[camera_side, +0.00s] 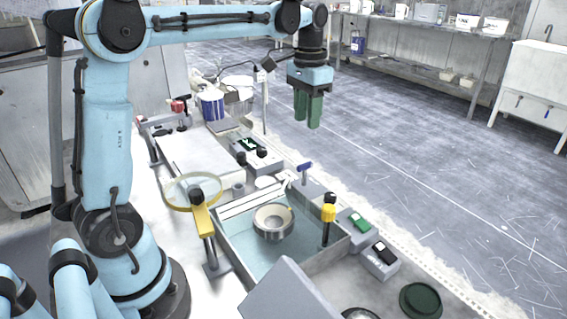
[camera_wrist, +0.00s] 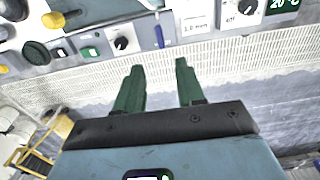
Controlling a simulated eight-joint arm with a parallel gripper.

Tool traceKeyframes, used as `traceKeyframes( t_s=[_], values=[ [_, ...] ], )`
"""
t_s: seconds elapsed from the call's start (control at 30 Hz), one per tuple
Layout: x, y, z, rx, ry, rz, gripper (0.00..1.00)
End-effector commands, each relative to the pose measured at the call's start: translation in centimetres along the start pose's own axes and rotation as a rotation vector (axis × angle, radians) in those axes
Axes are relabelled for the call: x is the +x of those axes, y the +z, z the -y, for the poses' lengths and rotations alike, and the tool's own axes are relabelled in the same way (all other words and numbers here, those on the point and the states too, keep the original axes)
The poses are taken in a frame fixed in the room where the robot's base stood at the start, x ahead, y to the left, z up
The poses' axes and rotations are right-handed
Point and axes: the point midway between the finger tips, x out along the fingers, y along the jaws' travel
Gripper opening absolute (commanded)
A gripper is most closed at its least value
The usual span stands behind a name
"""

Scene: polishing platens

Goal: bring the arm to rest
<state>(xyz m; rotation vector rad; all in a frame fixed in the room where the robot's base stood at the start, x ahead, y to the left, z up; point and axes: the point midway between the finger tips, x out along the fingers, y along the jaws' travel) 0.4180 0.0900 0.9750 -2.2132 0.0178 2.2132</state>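My gripper (camera_side: 308,112) hangs from my blue arm with its green fingers pointing down, high above the far edge of the bench and toward the floor side. In the wrist view my gripper (camera_wrist: 158,82) shows two green fingers standing apart with nothing between them. It is open, empty and touches nothing. A perforated white strip (camera_wrist: 70,87) along the bench edge lies beyond the fingertips in that view.
Open floor (camera_side: 430,160) lies to the right.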

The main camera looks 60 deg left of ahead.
Motion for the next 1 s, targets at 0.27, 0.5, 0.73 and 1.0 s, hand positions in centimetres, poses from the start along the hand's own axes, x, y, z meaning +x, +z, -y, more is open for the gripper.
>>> traceKeyframes(
  t_s=[0.27,0.5,0.73,1.0],
  values=[
    [-0.4,0.0,0.0,0.000,0.000,0.000,0.38],
    [-0.5,0.4,-0.4,0.000,-0.003,-0.015,0.38],
    [-0.4,3.1,-2.9,-0.001,-0.026,-0.146,0.38],
    [1.5,7.5,-6.1,-0.005,-0.036,-0.352,0.38]
  ],
)
